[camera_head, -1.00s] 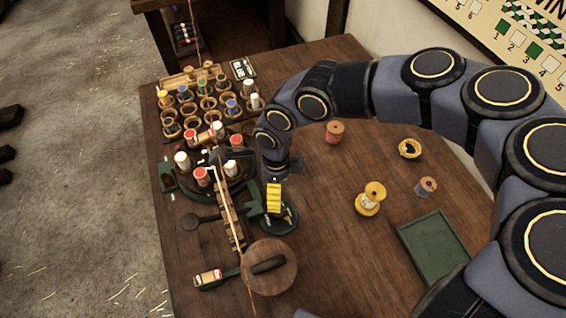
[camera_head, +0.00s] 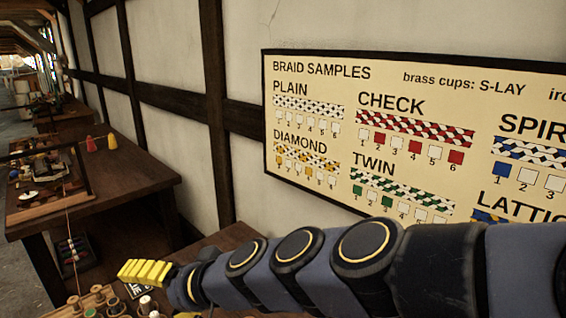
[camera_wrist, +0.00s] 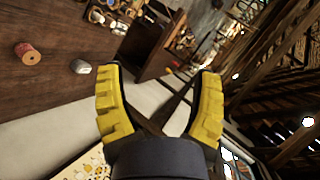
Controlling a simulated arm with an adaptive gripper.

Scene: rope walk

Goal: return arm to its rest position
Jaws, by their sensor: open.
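My gripper (camera_head: 147,271) has yellow ridged fingers and is raised above the back edge of the near table in the head view. In the wrist view its two fingers (camera_wrist: 160,100) stand wide apart with nothing between them. My blue-grey arm stretches across the bottom of the head view from the right. No held object shows.
The braid samples board (camera_head: 420,135) hangs on the wall behind my arm. Bobbins (camera_head: 97,303) stand at the bottom left of the head view. Another table (camera_head: 110,180) is farther left. A red spool (camera_wrist: 28,54) lies on the wooden table in the wrist view.

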